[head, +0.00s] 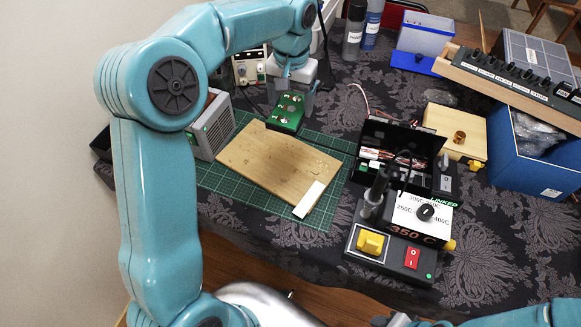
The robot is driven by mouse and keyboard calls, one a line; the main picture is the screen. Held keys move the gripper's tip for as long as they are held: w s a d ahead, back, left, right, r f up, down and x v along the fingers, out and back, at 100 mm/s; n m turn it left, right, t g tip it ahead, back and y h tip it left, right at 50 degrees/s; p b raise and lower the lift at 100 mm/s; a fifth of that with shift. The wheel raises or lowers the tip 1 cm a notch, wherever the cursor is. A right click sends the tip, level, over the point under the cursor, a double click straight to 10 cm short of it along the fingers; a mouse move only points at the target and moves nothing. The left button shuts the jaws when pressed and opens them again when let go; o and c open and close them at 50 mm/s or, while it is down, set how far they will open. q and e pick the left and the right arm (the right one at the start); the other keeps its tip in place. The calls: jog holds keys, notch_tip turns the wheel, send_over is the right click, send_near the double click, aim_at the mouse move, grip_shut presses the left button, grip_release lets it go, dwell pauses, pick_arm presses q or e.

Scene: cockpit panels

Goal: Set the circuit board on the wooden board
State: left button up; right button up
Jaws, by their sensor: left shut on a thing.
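The green circuit board (286,112) is held in my left gripper (292,97), with one finger showing at its right side. It is above the far edge of the wooden board (262,166), and I cannot tell how high. The wooden board lies flat on a green cutting mat (230,182), with a white strip (308,199) at its near right corner. My right gripper is not in view; only part of my right arm shows at the bottom right edge.
A grey box (212,127) stands close left of the wooden board. A soldering station (405,235) and an open black case (398,150) stand to the right. A blue bin (530,165) is at the far right. Spray cans (354,28) stand at the back.

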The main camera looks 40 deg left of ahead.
pick_arm(q)
send_over(291, 160)
notch_tip(291, 160, down, 14)
jog(key=shift+s, duration=0.15)
notch_tip(291, 160, down, 4)
jog(key=shift+r, duration=0.2)
jog(key=shift+f, duration=0.55)
jog(key=shift+f, duration=0.1)
jog(key=shift+f+b, duration=0.15)
jog(key=shift+b, duration=0.2)
jog(key=o, duration=1.1)
jog(key=shift+r, duration=0.2)
